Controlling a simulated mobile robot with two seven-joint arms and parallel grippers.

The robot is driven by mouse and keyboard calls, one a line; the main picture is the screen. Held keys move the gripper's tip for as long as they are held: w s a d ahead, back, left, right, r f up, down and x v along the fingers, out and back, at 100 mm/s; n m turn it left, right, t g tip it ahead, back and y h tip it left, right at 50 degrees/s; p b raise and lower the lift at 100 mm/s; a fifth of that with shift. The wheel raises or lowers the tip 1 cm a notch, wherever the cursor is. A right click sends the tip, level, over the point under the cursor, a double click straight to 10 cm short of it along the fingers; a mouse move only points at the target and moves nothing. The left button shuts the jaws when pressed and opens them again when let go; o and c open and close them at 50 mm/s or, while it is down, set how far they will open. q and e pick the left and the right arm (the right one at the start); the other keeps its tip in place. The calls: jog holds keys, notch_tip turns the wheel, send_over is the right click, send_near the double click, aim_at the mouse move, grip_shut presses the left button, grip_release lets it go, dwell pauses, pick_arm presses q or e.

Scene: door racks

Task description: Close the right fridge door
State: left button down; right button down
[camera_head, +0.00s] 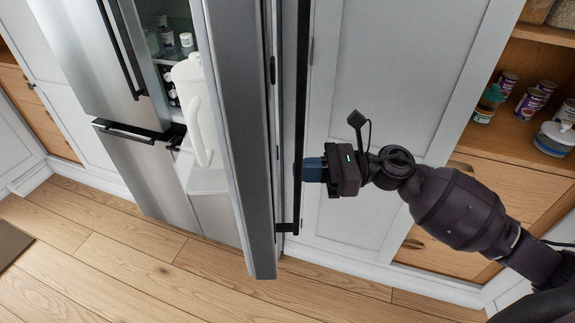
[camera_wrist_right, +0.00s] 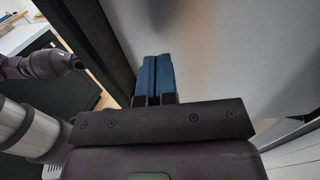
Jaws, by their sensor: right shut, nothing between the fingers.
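The right fridge door (camera_head: 240,130) stands wide open in the head view, seen nearly edge-on, with its grey outer face towards the right. A long black handle (camera_head: 301,100) runs along that outer face. My right gripper (camera_head: 306,169) comes in from the right with its blue fingertips at the handle side of the door. The fingers are closed together with nothing held, and whether they touch the door or handle is unclear. In the right wrist view, the blue fingers (camera_wrist_right: 153,76) are together in front of the grey door surface (camera_wrist_right: 220,50). My left gripper is not visible.
The left fridge door (camera_head: 90,55) is shut. A white jug (camera_head: 195,105) and several small containers (camera_head: 170,38) show in the fridge opening. Cabinets (camera_head: 400,60) and shelves with cans (camera_head: 530,103) stand at the right. The wooden floor (camera_head: 110,250) in front is clear.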

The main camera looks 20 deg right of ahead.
jog(key=x, duration=0.3)
jog(key=shift+a+p, duration=0.2)
jog(key=shift+p, duration=0.2)
jog(key=shift+w+a, duration=0.1)
jog(key=shift+a, duration=0.05)
